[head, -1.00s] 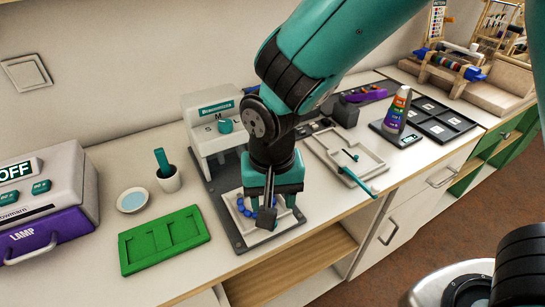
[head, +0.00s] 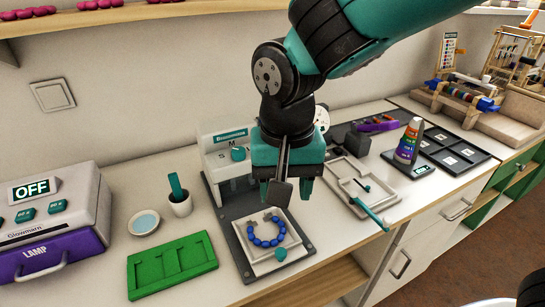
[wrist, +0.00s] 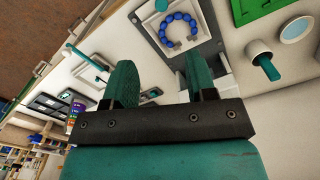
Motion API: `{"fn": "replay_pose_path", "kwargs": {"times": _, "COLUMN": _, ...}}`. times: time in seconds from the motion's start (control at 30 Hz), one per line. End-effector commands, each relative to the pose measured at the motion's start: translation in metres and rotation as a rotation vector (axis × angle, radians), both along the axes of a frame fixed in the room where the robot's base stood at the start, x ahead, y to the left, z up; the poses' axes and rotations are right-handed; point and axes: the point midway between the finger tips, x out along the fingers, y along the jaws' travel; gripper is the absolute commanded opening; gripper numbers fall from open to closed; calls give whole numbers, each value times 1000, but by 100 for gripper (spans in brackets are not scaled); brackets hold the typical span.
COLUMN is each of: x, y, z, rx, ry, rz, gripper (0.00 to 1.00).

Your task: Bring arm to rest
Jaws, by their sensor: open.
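My gripper (head: 290,190) is raised above the counter in the head view, in front of the white press-like device (head: 222,150). Its jaws are open and I see nothing between them; in the wrist view the two teal fingers (wrist: 162,85) stand apart. The blue bead bracelet (head: 266,241) lies in an open curve on a white square tray (head: 290,262) on the dark grey board (head: 309,246), below and left of my gripper. The bracelet also shows at the top of the wrist view (wrist: 177,29).
A green tray (head: 172,266), a small dish (head: 144,222), a cup (head: 181,205) and a lamp box (head: 50,250) reading OFF stand to the left. A white frame with a teal handle (head: 371,213), a labelled bottle (head: 408,143) and a black compartment tray (head: 455,150) stand to the right.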

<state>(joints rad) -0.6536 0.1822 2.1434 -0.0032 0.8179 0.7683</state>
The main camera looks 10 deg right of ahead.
Motion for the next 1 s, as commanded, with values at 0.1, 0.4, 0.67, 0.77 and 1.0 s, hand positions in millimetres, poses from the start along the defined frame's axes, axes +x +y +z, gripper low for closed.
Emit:
{"fn": "replay_pose_path", "kwargs": {"times": 0.1, "x": -2, "y": -4, "z": 4, "rx": 10, "ry": 1, "rz": 16, "gripper": 51}}
{"fn": "replay_pose_path", "kwargs": {"times": 0.4, "x": -67, "y": -59, "z": 52, "rx": 242, "ry": -51, "rz": 464, "gripper": 51}}
{"fn": "replay_pose_path", "kwargs": {"times": 0.67, "x": -108, "y": -68, "z": 64, "rx": 348, "ry": -136, "rz": 716, "gripper": 51}}
{"fn": "replay_pose_path", "kwargs": {"times": 0.77, "x": -108, "y": -68, "z": 64, "rx": 350, "ry": -137, "rz": 726, "gripper": 51}}
{"fn": "replay_pose_path", "kwargs": {"times": 1.0, "x": -108, "y": -68, "z": 64, "rx": 349, "ry": -136, "rz": 723, "gripper": 51}}
